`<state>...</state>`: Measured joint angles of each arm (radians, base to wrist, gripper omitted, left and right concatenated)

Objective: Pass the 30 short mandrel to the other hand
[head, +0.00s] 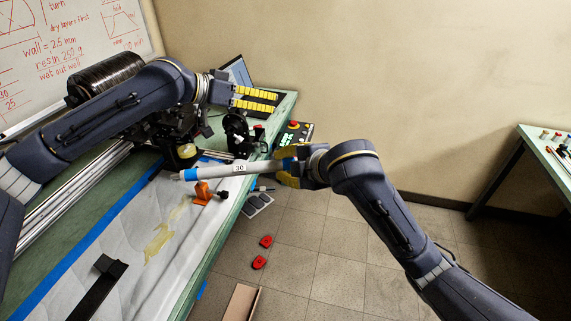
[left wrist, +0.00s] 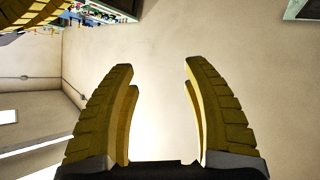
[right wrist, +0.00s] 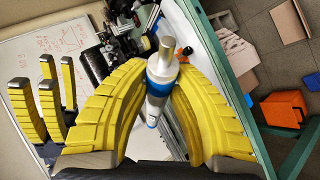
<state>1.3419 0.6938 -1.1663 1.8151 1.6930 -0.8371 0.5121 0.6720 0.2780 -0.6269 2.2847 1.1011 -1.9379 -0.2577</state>
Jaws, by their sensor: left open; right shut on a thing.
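The 30 short mandrel (head: 215,171) is a pale grey tube with blue bands and a "30" label. It lies nearly level in the head view, reaching left over the table's edge. My right gripper (head: 284,167) is shut on its right end portion. In the right wrist view the mandrel (right wrist: 161,72) stands between the yellow fingers, with its metal end toward the camera. My left gripper (head: 276,100) is open and empty, above and apart from the mandrel in the head view. Its spread fingers show only wall between them in the left wrist view (left wrist: 157,70).
The green table (head: 225,222) holds a winding machine with a black roll (head: 106,77), an orange stand (head: 203,192) and a black bar (head: 98,287). Red pieces (head: 265,242) lie on the floor. Another table (head: 545,150) is at the far right. Open floor lies between.

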